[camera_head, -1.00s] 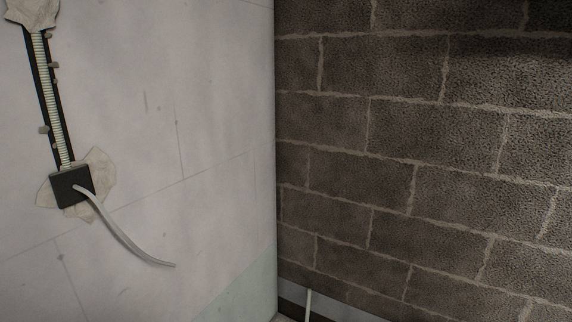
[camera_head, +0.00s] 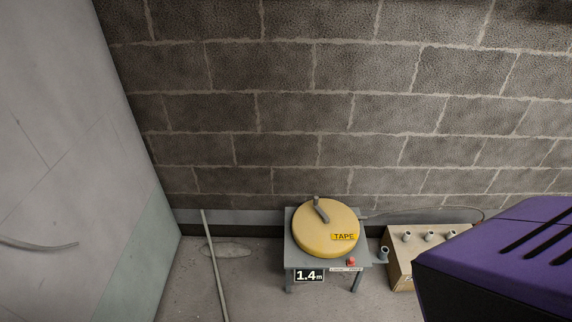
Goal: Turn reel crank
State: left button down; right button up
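A round yellow reel (camera_head: 318,236) marked "TAPE" lies flat on a small grey stand (camera_head: 297,258) on the floor against the block wall. Its grey crank (camera_head: 320,209) sticks up from the top of the reel. A sign reading "1.4 m" (camera_head: 309,276) and a red button (camera_head: 351,261) are on the stand's front. Neither of my grippers is in view, and nothing touches the crank.
A tan box (camera_head: 403,262) with several grey pipe stubs stands right of the stand. A large purple and black object (camera_head: 510,255) fills the lower right. A thin pale rod (camera_head: 214,265) leans left of the stand.

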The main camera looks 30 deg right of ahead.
aim_at(327, 219)
jog(key=i+z, duration=0.15)
jog(key=z, duration=1)
jog(key=i+j+z, duration=0.3)
jog(key=z, duration=0.15)
jog(key=i+j+z, duration=0.2)
jog(key=j+z, duration=0.25)
jog(key=i+j, duration=0.15)
jog(key=j, duration=0.25)
jog(key=i+j+z, duration=0.15)
jog(key=j, duration=0.25)
jog(key=i+j, duration=0.15)
jog(key=j, duration=0.25)
jog(key=i+j, duration=0.15)
jog(key=j, duration=0.15)
jog(key=i+j, duration=0.15)
jog(key=j, duration=0.15)
jog(key=i+j, duration=0.2)
jog(key=j+z, duration=0.05)
